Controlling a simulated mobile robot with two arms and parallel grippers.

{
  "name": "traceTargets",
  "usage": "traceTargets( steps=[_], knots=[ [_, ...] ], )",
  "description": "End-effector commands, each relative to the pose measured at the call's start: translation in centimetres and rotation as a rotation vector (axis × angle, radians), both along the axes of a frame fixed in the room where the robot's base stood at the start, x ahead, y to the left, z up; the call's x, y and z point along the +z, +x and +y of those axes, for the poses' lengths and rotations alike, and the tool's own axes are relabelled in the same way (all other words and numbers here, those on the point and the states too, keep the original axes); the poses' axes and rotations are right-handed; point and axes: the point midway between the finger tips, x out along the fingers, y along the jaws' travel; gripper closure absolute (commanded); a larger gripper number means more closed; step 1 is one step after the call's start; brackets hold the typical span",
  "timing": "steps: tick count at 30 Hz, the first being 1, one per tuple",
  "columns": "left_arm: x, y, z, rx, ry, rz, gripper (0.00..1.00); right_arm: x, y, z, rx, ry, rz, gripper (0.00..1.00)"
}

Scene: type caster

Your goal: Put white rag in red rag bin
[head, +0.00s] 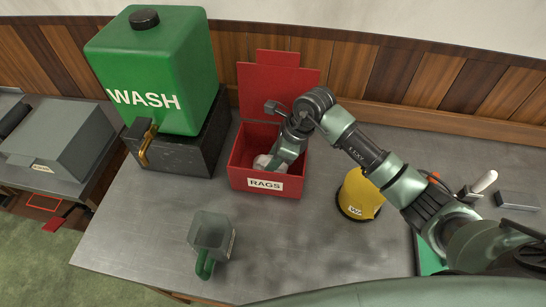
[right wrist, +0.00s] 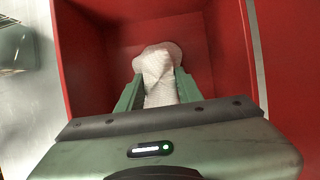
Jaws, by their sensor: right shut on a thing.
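The red rag bin (head: 265,183), labelled RAGS, stands on the grey table with its lid (head: 278,88) raised at the back. My right gripper (head: 273,162) reaches down into the bin from above. It is shut on the white rag (head: 262,161), which shows beside the fingers inside the bin. In the right wrist view the rag (right wrist: 158,75) is bunched between the two green fingers (right wrist: 158,88), with red bin walls (right wrist: 238,60) around it. I cannot tell whether the rag touches the bin's floor. My left gripper is out of view.
A green WASH tank (head: 160,70) on a dark stand is left of the bin. A yellow container (head: 358,195) is to the right. The front middle of the table (head: 290,240) is clear.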

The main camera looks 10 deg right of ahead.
Motion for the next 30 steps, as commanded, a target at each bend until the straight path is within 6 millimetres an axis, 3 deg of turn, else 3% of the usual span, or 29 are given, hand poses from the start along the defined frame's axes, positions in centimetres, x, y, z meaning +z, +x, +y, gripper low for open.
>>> traceTargets(
  steps=[7, 8, 9, 10, 23, 30],
  knots=[
    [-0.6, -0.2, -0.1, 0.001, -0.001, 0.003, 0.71, -0.4, 0.0, 0.0, 0.001, 0.000, 0.000, 0.97],
    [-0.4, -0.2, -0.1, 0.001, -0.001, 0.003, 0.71, -0.3, 0.0, 0.0, 0.001, 0.000, 0.000, 0.59],
    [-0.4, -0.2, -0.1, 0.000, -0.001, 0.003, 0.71, -0.3, 0.0, 0.0, 0.001, 0.000, 0.000, 0.48],
    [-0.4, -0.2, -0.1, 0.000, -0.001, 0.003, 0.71, -0.3, 0.0, 0.0, 0.001, 0.000, 0.000, 0.43],
    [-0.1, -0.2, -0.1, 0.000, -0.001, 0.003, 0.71, 0.4, 0.0, -0.2, 0.000, 0.000, -0.001, 0.43],
    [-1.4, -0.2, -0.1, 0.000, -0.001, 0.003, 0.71, 4.6, -0.6, -1.9, 0.000, -0.002, -0.007, 0.43]
  ],
)
